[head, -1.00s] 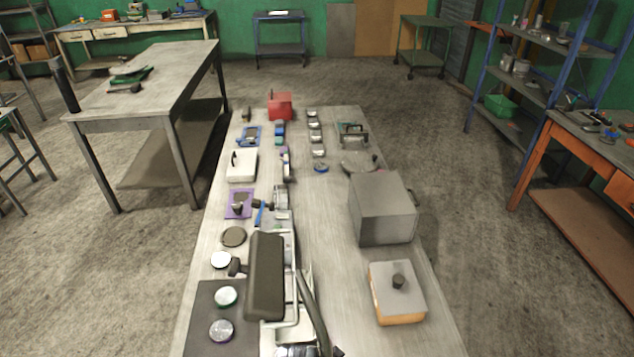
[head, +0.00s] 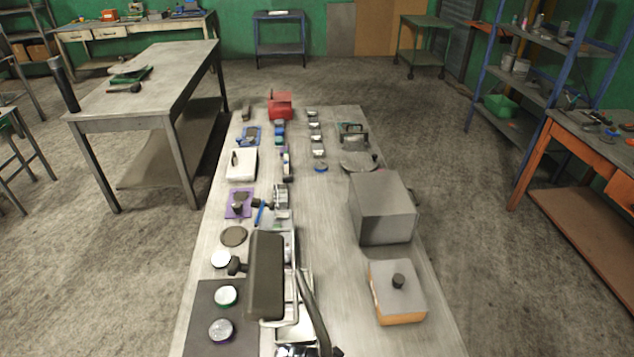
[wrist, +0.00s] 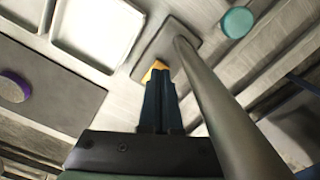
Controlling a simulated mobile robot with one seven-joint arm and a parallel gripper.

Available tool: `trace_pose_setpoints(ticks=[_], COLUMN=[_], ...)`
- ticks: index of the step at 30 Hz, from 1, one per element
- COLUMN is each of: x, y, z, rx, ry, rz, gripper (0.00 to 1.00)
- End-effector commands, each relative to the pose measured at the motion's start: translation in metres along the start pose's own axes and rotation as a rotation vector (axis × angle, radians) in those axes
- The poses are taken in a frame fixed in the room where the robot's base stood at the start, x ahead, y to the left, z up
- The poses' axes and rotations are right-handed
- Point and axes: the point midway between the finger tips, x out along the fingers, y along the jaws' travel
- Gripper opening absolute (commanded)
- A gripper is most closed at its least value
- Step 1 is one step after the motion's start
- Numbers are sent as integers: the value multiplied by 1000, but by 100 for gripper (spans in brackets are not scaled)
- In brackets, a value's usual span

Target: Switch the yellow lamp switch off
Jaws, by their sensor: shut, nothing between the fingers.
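The yellow lamp switch (wrist: 154,70) shows in the wrist view as a small yellow piece on a grey base plate (wrist: 172,34). A thick grey stem (wrist: 225,105) rises beside it, to the right of my fingers. My gripper (wrist: 156,80) is shut and empty, its dark fingertips right at the switch and covering part of it. Whether they touch it I cannot tell. In the head view a dark lamp head (head: 266,275) hangs over the bench, with a dark curved stem (head: 314,310) at its right. I cannot make out the switch or my gripper there.
The long bench (head: 330,230) carries a grey box (head: 382,208), an orange-sided box with a knob (head: 397,293) and several small items.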

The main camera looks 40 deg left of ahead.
Motion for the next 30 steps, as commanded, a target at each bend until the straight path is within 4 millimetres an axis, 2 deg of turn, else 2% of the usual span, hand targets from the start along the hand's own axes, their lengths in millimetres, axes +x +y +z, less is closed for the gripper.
trace_pose_setpoints(ticks=[30], x=[16], y=[0], z=[0], rx=[0], ry=[0], rz=[0], gripper=[0])
